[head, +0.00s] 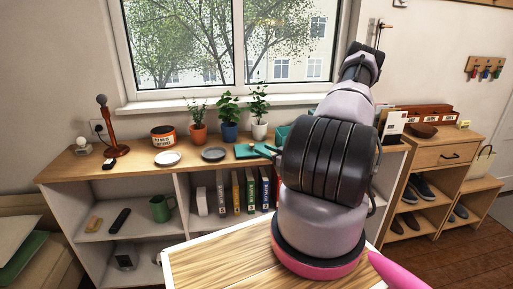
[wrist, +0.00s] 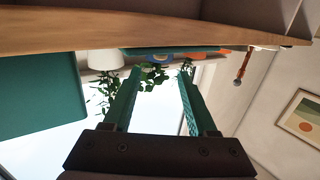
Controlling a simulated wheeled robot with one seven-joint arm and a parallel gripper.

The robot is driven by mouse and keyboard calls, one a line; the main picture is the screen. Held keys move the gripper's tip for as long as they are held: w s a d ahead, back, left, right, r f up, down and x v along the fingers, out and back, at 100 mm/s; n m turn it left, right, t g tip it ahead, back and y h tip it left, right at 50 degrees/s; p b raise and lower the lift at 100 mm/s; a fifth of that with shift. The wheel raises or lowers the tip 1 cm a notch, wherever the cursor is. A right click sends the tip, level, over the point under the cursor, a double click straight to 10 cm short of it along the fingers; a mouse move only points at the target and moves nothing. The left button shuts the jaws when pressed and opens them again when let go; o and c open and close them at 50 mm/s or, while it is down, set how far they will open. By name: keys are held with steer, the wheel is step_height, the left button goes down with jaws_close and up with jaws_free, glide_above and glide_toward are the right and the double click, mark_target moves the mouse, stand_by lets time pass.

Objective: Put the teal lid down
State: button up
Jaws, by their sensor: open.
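The teal lid (head: 244,152) appears as a flat teal piece on the wooden shelf top, right of the dark grey plate. In the upside-down wrist view, a thin teal strip (wrist: 140,50) lies along the wood, in front of the plant pots. My gripper (wrist: 155,70) is open, its two green fingers apart with nothing held between them. In the head view my arm hides most of the gripper. A teal box (head: 283,132) shows partly behind my arm; a large teal face (wrist: 42,95) fills the left of the wrist view.
Three potted plants, including a blue pot (head: 230,131), stand along the window side. A wooden surface (head: 220,266) is in front. A shoe cabinet (head: 440,158) stands right.

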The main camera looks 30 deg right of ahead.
steer(key=d+r+g, duration=0.1)
steer(key=r, duration=0.1)
steer(key=w+r+g+h, duration=0.1)
steer(key=r, duration=0.1)
steer(key=d+r+g, duration=0.1)
steer(key=r, duration=0.1)
steer(key=shift+w+d+r+h, duration=0.1)
steer(key=shift+w+d+h, duration=0.05)
steer(key=shift+d+h, duration=0.2)
steer(key=s+a+r+m+g+h, duration=0.1)
steer(key=s+a+r+g+h, duration=0.1)
steer(key=r, duration=0.7)
steer(key=s+a+r+m+g+h, duration=0.1)
steer(key=s+a+r+m+h, duration=0.15)
steer(key=r, duration=0.65)
steer(key=s+a+r+m+g+h, duration=0.1)
steer(key=s+a+r+g, duration=0.15)
steer(key=r, duration=0.55)
steer(key=s+a+r+m+y, duration=0.1)
steer(key=s+a+r, duration=0.2)
steer(key=s+a, duration=0.2)
steer(key=s+a+r+m+y, duration=0.1)
steer(key=s+a+r+y, duration=0.1)
steer(key=s+a, duration=0.4)
steer(key=s+a+r+m+g+y, duration=0.1)
steer(key=s+a+r, duration=0.4)
steer(key=s, duration=0.7)
steer(key=shift+a, duration=0.3)
